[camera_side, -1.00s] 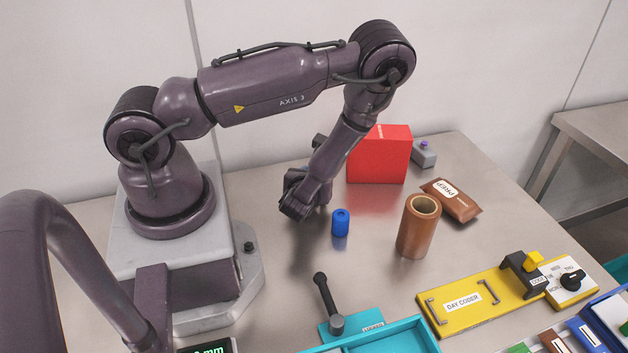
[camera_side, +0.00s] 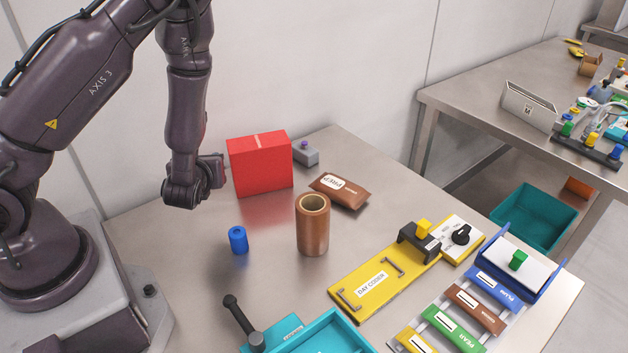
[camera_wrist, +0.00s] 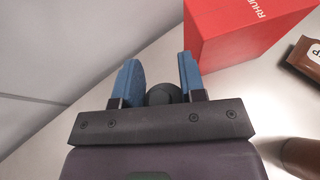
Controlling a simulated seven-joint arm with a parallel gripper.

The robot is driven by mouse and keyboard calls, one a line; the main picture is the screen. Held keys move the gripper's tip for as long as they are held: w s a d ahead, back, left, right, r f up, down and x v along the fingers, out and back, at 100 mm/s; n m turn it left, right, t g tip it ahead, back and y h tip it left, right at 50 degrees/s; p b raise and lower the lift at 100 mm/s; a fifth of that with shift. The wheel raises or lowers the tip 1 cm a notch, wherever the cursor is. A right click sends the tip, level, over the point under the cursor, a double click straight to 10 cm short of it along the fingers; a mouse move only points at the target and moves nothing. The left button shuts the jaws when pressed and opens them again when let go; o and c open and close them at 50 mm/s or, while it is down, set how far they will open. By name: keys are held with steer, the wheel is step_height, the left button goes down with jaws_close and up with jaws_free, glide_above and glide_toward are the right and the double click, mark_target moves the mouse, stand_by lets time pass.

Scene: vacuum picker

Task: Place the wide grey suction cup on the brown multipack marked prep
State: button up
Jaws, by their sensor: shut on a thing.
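The brown multipack (camera_side: 351,196) lies flat behind the brown tube. Its white label reads PREP; part of it shows at the right edge of the wrist view (camera_wrist: 304,60). My gripper (camera_wrist: 162,80) has blue fingers, shut on a dark grey round piece (camera_wrist: 162,94), which looks like the wide grey suction cup; only part of it shows. In the side view my gripper (camera_side: 212,166) is left of the red box, apart from the multipack. Its fingers and the held piece are mostly hidden there by my wrist.
A red box (camera_side: 262,165) stands between my gripper and the multipack. A brown tube (camera_side: 313,230) stands in front of the multipack and a blue cylinder (camera_side: 238,240) stands left of it. A grey button box (camera_side: 306,154) is behind. A yellow day coder (camera_side: 372,287) lies in front.

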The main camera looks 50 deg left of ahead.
steer(key=w+d+r+n+g, duration=0.1)
steer(key=w+d+r, duration=0.1)
steer(key=w+d, duration=0.4)
steer(key=w+d+r+g+y, duration=0.1)
steer(key=w+d+r, duration=0.2)
steer(key=w+d, duration=0.2)
steer(key=shift+w+d+r+n, duration=0.35)
steer(key=shift+w+n, duration=0.05)
steer(key=shift+w, duration=0.4)
steer(key=w+f, duration=0.1)
steer(key=w, duration=0.2)
steer(key=w+f, duration=0.1)
steer(key=w, duration=0.1)
steer(key=w+a+f, duration=0.1)
steer(key=w+f, duration=0.1)
steer(key=w, duration=0.1)
steer(key=shift+w, duration=0.3)
glide_above(337, 180)
steer(key=f, duration=0.5)
steer(key=shift+s, duration=0.4)
steer(key=shift+w+f, duration=0.35)
steer(key=shift+f, duration=1.55)
